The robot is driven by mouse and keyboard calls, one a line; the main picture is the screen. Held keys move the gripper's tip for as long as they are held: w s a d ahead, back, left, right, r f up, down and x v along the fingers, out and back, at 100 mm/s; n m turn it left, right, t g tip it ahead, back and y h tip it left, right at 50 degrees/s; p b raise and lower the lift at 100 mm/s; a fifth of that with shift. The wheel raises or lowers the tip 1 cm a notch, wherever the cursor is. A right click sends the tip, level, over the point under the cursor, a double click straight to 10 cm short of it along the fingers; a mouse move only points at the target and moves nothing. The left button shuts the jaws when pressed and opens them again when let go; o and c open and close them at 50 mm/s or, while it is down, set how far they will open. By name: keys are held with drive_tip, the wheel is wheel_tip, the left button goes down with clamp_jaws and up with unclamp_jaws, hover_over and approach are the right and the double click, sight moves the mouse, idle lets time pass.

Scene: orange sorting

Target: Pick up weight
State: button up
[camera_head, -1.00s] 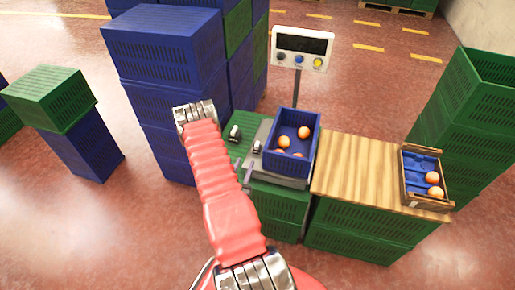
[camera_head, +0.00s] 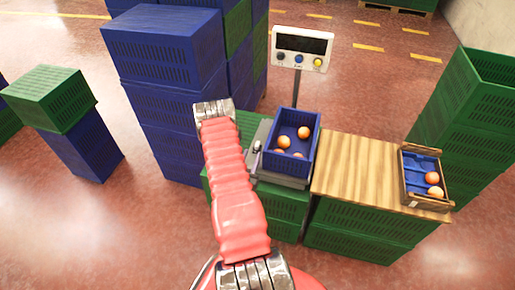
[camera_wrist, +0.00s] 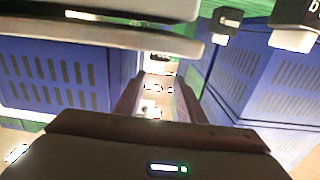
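In the wrist view, two dark weights with pale lower parts show at the upper right: one weight (camera_wrist: 226,22) and a larger, cut-off weight (camera_wrist: 296,18). My gripper (camera_wrist: 158,80) has its two fingers apart with nothing seen between them. Both weights lie up and to the right of the fingers in that view. In the head view my red arm hides the gripper and part of the green surface beside the scale.
A blue crate (camera_head: 286,162) with several oranges stands on the scale, with its display (camera_head: 302,47) behind. A wooden board (camera_head: 345,175) and a wooden box (camera_head: 418,198) with oranges are at the right. Stacked blue crates (camera_head: 165,55) stand close left of the arm.

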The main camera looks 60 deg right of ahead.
sight(256, 147)
drive_tip(key=shift+w+d, duration=0.15)
drive_tip(key=shift+d, duration=1)
drive_tip(key=shift+d, duration=0.1)
drive_tip(key=shift+w+d, duration=0.15)
drive_tip(key=shift+d, duration=1.1)
drive_tip(key=shift+w+d, duration=0.1)
drive_tip(key=shift+d, duration=1.15)
drive_tip(key=shift+c, duration=0.4)
clamp_jaws()
